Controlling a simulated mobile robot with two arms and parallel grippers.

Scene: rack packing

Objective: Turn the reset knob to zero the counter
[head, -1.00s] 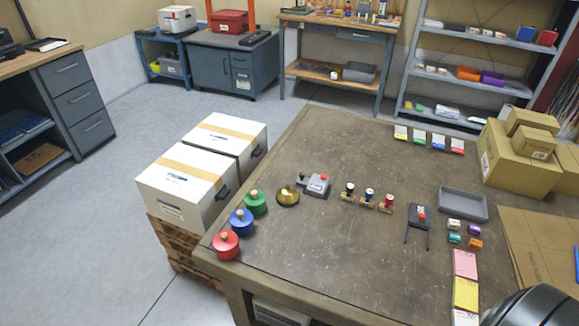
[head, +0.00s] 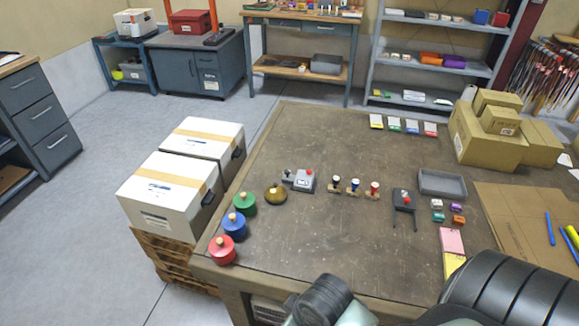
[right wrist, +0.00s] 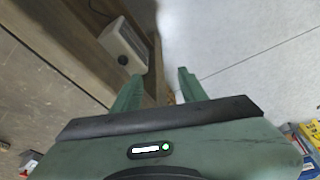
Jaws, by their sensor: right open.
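A small grey device (head: 302,181) with a red knob or button on top lies on the brown workbench, left of the hand stamps; it looks like the counter, but its dial is too small to read. A dark device with a red top (head: 404,199) and two thin legs lies further right. My right gripper (right wrist: 160,78) is open and empty in the right wrist view, its green fingers apart over the floor beside wooden furniture. It is away from both devices. Parts of my arm show at the bottom of the head view. My left gripper is not in view.
Three hand stamps (head: 354,187), a grey tray (head: 442,184) and cardboard boxes (head: 487,138) are to the right. The bench's front middle is clear.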

